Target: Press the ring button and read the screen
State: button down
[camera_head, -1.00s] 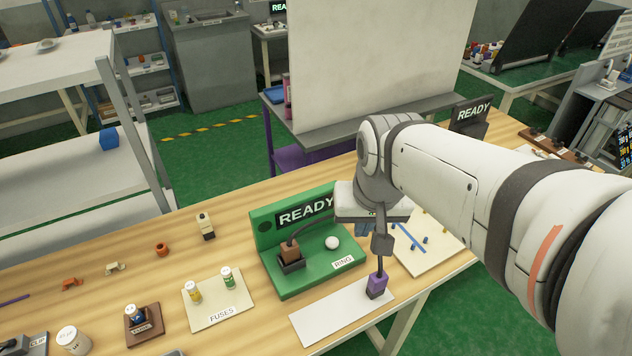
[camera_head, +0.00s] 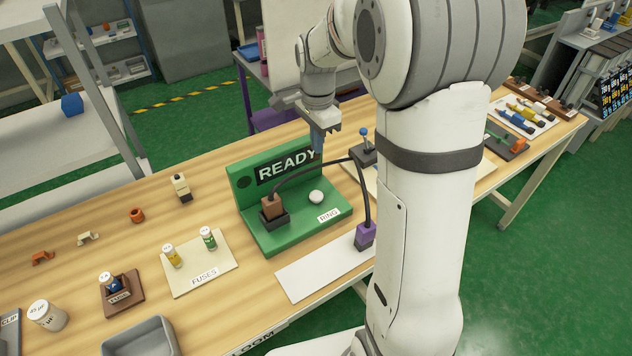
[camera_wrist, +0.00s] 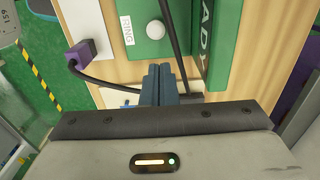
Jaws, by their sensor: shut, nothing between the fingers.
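The green ring station (camera_head: 300,222) stands on the wooden bench. Its screen (camera_head: 287,166) reads READY. A round white button (camera_head: 316,197) sits on its base beside the RING label (camera_head: 329,215). A brown plug (camera_head: 273,208) sits in a dark socket on the base, with a black cable running right. A purple plug (camera_head: 365,236) stands at the right end of a white strip. My gripper (camera_head: 319,150) points down, shut and empty, above and behind the button near the screen's right end. In the wrist view the shut fingers (camera_wrist: 160,72) lie below the white button (camera_wrist: 155,29), apart from it.
The black cable (camera_head: 365,185) arches close to the right of the button. A fuse board (camera_head: 200,265) lies to the left. A blue-knobbed block (camera_head: 364,148) stands to the right.

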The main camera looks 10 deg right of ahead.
aim_at(317, 191)
notch_tip(317, 191, down, 14)
jog(key=shift+f+p, duration=0.1)
jog(key=shift+p, duration=0.25)
dwell(0.5)
